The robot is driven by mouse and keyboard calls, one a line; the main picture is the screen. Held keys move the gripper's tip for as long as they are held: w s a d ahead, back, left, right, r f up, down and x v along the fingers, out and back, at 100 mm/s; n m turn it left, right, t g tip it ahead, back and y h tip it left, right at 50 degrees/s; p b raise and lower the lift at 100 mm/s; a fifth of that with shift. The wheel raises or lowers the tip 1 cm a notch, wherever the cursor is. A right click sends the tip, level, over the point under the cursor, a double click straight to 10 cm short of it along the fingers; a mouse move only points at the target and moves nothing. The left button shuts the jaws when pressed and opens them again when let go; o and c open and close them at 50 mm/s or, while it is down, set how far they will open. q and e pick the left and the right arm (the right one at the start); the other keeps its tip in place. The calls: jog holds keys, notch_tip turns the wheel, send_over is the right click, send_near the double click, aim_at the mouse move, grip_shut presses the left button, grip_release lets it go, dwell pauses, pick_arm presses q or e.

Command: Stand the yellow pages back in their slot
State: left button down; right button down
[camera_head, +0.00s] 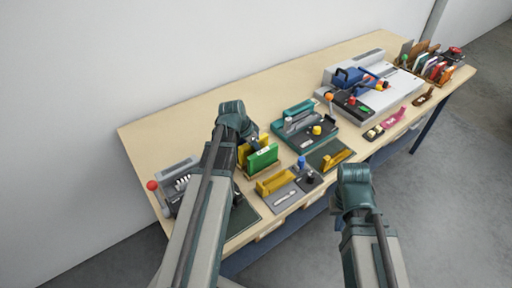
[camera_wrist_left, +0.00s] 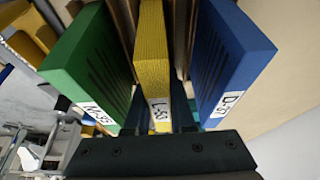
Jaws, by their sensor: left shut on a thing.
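The yellow pages (camera_wrist_left: 152,62), a thin upright slab labelled L-50, stand between a green block (camera_wrist_left: 82,65) and a blue block (camera_wrist_left: 232,62) in the left wrist view. My left gripper (camera_wrist_left: 158,122) is shut on their near end. Wooden dividers (camera_wrist_left: 182,35) flank the slab; its lower edge and the slot floor are hidden. In the head view the yellow pages (camera_head: 244,153) show beside the green block (camera_head: 263,158), under my left gripper (camera_head: 250,141). My right gripper (camera_head: 355,178) hangs by the table's front edge; its jaws cannot be made out.
A teal machine (camera_head: 305,127) stands right of the rack, with a yellow-handled tool (camera_head: 275,183) in front. A grey device with a red knob (camera_head: 152,186) is at the left. A large grey machine (camera_head: 368,85) and a rack of tools stand further right. The table's back strip (camera_head: 200,112) is clear.

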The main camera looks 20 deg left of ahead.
pick_arm(q)
jog(key=c, duration=1)
grip_release()
jog(key=shift+c, duration=0.2)
jog(key=p+v, duration=1)
jog(key=v, duration=0.1)
dwell(0.3)
jog(key=s+d+g+y, duration=0.1)
jog(key=s+d, duration=0.3)
jog(key=d, duration=0.4)
jog(key=s+d+f+n+g+y, duration=0.1)
jog(key=s+d, duration=0.4)
jog(key=d, duration=0.3)
jog(key=s+d+n+g+y, duration=0.1)
jog(key=s+d, duration=0.3)
jog(key=d, duration=0.4)
jog(key=shift+s+f+g+y, duration=0.3)
jog(key=shift+s+g, duration=0.1)
jog(key=shift+g, duration=0.2)
